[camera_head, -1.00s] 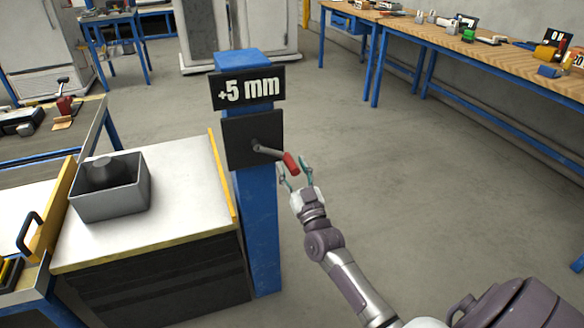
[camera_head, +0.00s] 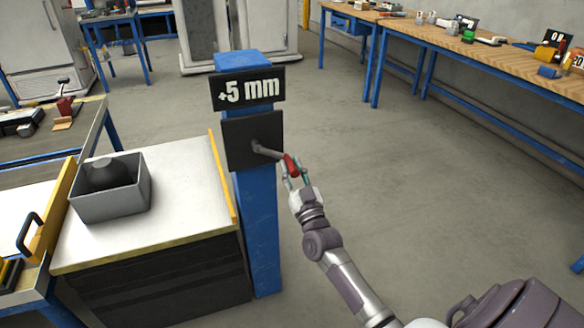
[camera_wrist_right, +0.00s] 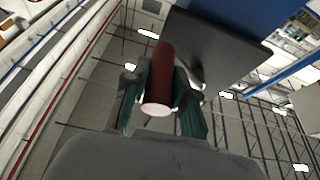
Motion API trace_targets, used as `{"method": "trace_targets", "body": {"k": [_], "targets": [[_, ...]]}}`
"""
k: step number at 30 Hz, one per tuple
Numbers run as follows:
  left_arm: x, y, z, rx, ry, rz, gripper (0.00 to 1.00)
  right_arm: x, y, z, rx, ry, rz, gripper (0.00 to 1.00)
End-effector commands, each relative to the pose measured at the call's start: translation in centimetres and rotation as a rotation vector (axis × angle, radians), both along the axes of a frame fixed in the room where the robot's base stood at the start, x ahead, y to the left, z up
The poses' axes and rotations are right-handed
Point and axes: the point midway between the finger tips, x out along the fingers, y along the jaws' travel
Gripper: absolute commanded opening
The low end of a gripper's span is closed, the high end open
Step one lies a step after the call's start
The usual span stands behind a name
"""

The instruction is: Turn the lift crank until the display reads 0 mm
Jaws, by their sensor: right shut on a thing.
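The lift crank (camera_head: 267,152) is a grey metal arm with a red handle, mounted on a dark plate (camera_head: 238,146) on a blue post (camera_head: 260,235). The crank arm points right and slightly down. The display (camera_head: 248,89) above it reads +5 mm. My right gripper (camera_head: 293,175) is shut on the red handle (camera_head: 291,163). In the right wrist view the dark red handle (camera_wrist_right: 160,75) sits between the two fingers (camera_wrist_right: 158,100). My left gripper is not in view.
A white-topped lift table (camera_head: 180,210) stands left of the post and bears a grey bin (camera_head: 108,200) with a dark object inside. A wooden workbench (camera_head: 470,55) with several items runs along the right wall. The floor right of the post is clear.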

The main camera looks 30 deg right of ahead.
Motion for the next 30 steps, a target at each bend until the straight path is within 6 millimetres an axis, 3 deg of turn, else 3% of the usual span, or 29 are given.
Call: {"method": "trace_targets", "body": {"k": [9, 18, 19, 23, 30], "targets": [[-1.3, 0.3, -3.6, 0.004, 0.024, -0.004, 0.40, 0.4, 1.5, -1.8, 0.272, -0.064, -0.001, 0.00], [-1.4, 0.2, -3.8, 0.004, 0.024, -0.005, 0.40, 0.4, 1.6, -1.9, 0.285, -0.067, 0.000, 0.00], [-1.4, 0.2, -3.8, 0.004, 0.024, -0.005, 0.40, 0.4, 1.6, -1.9, 0.284, -0.067, 0.000, 0.30], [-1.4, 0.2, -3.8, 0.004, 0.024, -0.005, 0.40, 0.4, 1.6, -1.9, 0.284, -0.067, 0.000, 0.51], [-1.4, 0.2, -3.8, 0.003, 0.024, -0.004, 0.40, 0.4, 1.6, -1.9, 0.283, -0.068, -0.001, 0.52]]}}
